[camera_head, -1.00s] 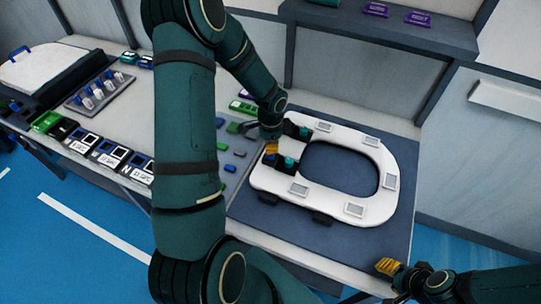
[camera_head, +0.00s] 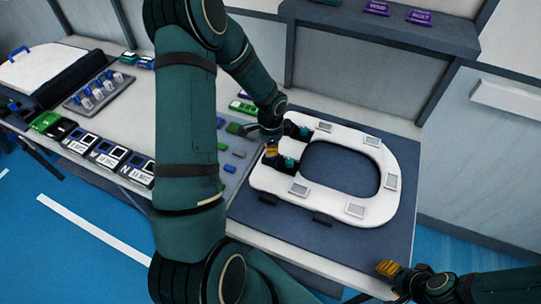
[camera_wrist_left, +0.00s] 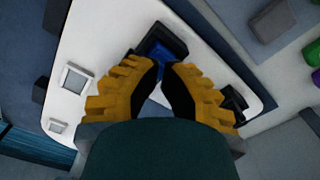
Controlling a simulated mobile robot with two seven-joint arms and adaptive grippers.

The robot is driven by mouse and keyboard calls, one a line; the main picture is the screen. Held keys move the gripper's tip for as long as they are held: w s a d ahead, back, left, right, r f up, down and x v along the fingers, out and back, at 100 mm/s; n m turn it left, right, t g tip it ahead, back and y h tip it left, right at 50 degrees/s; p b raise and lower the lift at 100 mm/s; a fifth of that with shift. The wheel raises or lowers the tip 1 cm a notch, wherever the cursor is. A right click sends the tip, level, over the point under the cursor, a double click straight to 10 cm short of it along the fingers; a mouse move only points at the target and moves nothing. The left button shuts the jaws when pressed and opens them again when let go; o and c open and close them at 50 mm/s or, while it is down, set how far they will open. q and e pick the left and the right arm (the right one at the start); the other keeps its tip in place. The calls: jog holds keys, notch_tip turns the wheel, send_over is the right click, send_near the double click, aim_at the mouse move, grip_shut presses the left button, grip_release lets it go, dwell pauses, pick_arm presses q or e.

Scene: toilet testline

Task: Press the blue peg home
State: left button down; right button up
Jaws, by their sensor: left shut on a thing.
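The white ring-shaped toilet seat (camera_head: 385,205) lies on the dark mat of the bench, with dark hinge blocks (camera_head: 290,165) carrying teal parts at its left end. My left gripper (camera_head: 271,149) is over that end. In the left wrist view, the blue peg (camera_wrist_left: 171,42) shows at a dark block on the white seat, just past the yellow fingertips (camera_wrist_left: 162,66). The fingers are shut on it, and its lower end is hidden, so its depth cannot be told. My right gripper (camera_head: 388,268) is near the bench's front right edge, its jaw opening unclear.
Small blue, green and grey parts (camera_head: 230,155) lie left of the seat. A grey tray of blue-and-white parts (camera_head: 97,92) and labelled bins (camera_head: 105,152) stand further left. A dark shelf (camera_head: 400,32) holds purple packs at the back. The mat in front of the seat is clear.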

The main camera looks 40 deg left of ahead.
pick_arm(q)
jog(key=shift+f+b, duration=0.45)
jog(key=shift+f, duration=0.15)
pick_arm(e)
jog(key=shift+f, duration=0.5)
pick_arm(q)
jog(key=shift+r, duration=0.15)
pick_arm(e)
jog(key=shift+r, duration=0.1)
pick_arm(q)
jog(key=shift+r+p, duration=3.05)
jog(key=shift+r, duration=0.9)
pick_arm(e)
notch_tip(320, 180, up, 6)
jog(key=shift+f, duration=0.1)
pick_arm(q)
jog(key=shift+f, duration=0.1)
pick_arm(e)
jog(key=shift+s+d, duration=0.1)
